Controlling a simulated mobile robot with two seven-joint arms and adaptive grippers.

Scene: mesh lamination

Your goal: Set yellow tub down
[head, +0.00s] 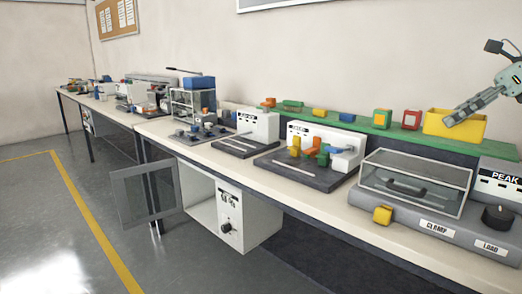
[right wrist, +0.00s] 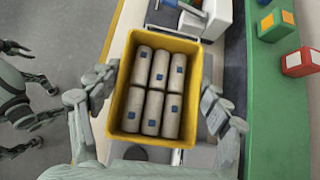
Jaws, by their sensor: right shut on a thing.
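The yellow tub (head: 470,125) shows at the right of the head view, upright, in front of the wall by the green shelf's right end. In the right wrist view the tub (right wrist: 154,34) holds several grey cylinders (right wrist: 154,95) with blue square marks. My right gripper (head: 452,121) is shut on the tub; in the wrist view its fingers (right wrist: 158,106) lie along the tub's two long sides. The tub appears held above the bench; its underside is hidden. My left gripper (right wrist: 44,112) shows at the left of the wrist view, fingers apart and empty. It is outside the head view.
The green shelf (head: 340,125) carries small coloured blocks, including a red one (head: 411,119). Below it stand a clear-lidded clamp machine (head: 415,182) with a black knob (head: 497,217) and a white press with a dark base (head: 300,172). The bench's front strip (head: 310,206) is narrow and mostly bare.

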